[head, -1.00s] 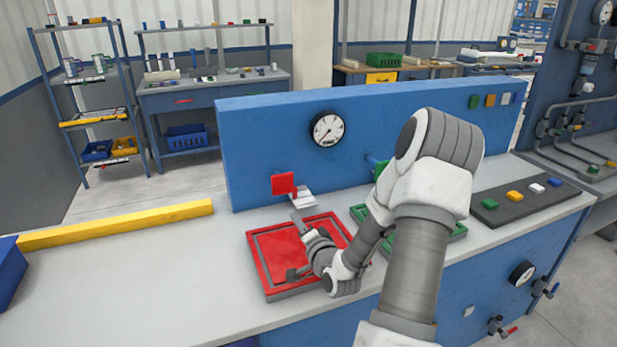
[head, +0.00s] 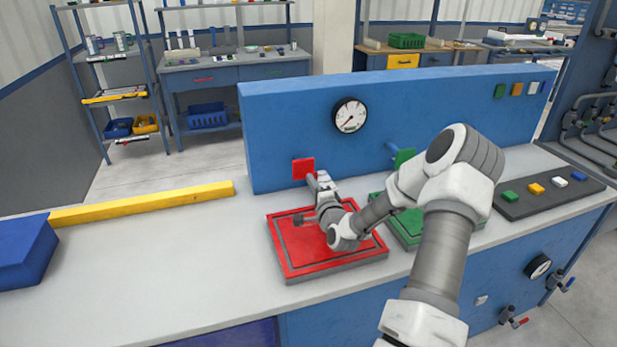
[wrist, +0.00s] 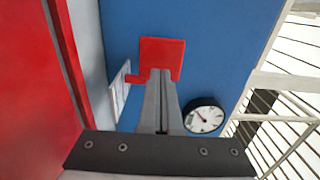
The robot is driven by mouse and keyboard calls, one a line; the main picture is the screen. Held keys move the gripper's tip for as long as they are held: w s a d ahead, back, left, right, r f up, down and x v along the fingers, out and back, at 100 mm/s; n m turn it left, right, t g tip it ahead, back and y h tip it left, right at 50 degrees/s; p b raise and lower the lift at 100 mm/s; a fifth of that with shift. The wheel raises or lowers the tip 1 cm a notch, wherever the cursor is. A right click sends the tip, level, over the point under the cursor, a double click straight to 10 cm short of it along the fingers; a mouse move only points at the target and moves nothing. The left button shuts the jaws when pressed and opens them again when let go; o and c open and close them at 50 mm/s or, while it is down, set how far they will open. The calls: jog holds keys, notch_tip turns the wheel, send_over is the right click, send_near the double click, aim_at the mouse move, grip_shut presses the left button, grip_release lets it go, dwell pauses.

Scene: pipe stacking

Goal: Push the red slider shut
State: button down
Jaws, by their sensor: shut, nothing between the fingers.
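The red slider (head: 303,168) is a small red square plate at the lower left of the upright blue panel (head: 290,110). In the wrist view the red slider (wrist: 162,56) is straight ahead, with the panel behind it. My gripper (head: 311,178) is shut and empty, its fingers pointing at the slider. In the wrist view my gripper's fingertips (wrist: 160,74) overlap the lower part of the plate and look very near or touching; I cannot tell which. A short red piece sticks out beside the plate, next to a pale plate (wrist: 120,90). The gap behind the slider is hard to judge.
A red tray (head: 300,268) lies under my wrist, with a green tray (head: 405,232) to its right. A round gauge (head: 350,115) is on the panel above the slider.

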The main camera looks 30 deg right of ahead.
aim_at(305, 171)
jog(key=shift+x, duration=1.65)
jog(key=b+x, duration=0.2)
jog(key=x, duration=0.1)
jog(key=shift+w+f, duration=0.2)
jog(key=shift+w, duration=0.15)
jog(key=shift+w+d+r, duration=0.1)
jog(key=shift+w+d, duration=0.05)
jog(key=shift+w, duration=0.2)
jog(key=shift+r, duration=0.4)
jog(key=shift+w, duration=0.1)
jog(key=shift+f+b, duration=0.1)
jog(key=shift+b, duration=0.2)
